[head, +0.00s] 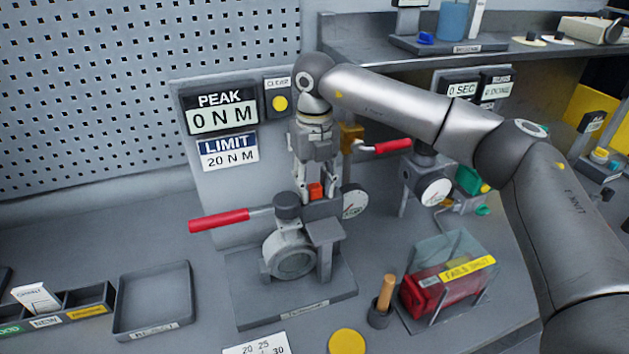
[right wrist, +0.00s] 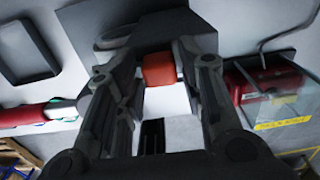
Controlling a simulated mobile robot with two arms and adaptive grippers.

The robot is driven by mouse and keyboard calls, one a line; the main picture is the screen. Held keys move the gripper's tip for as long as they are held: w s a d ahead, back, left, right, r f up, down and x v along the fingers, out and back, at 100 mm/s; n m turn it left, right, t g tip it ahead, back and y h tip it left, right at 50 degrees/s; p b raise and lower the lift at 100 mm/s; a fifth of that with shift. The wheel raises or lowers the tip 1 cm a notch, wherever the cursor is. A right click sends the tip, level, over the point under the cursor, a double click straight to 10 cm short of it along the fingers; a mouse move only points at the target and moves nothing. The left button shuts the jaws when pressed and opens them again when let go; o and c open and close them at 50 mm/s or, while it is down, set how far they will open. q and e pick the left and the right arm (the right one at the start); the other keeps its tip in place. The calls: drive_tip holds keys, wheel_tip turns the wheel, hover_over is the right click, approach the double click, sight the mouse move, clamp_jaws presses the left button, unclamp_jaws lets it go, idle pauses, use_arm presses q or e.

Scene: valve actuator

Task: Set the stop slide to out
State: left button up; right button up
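The valve actuator rig (head: 292,258) stands on a grey base, with a red-handled lever (head: 222,220) pointing left. A small red-orange block (head: 315,191), which looks like the stop slide, sits at the top of the rig; no label for it is readable. My right gripper (head: 312,172) points down at it from above. In the right wrist view the block (right wrist: 158,72) lies between the two fingers of my right gripper (right wrist: 158,60). The fingers are apart and close to its sides; I cannot tell whether they touch it. My left gripper is not in view.
Behind the rig a panel (head: 205,185) carries displays reading PEAK 0 N M and LIMIT 20 N M. A round gauge (head: 354,202) is right of the block. A clear-sided red bin (head: 430,290) and a wooden-handled tool (head: 385,292) stand front right. A reject tray (head: 153,302) lies left.

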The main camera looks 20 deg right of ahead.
clamp_jaws()
drive_tip(key=shift+w+d+f+b, duration=0.1)
drive_tip(key=shift+d+b, duration=0.4)
drive_tip(key=shift+d, duration=1)
unclamp_jaws()
drive_tip(key=shift+a, duration=0.15)
drive_tip(key=shift+r, duration=0.2)
wheel_tip(320, 180, up, 12)
drive_tip(key=shift+f, duration=0.15)
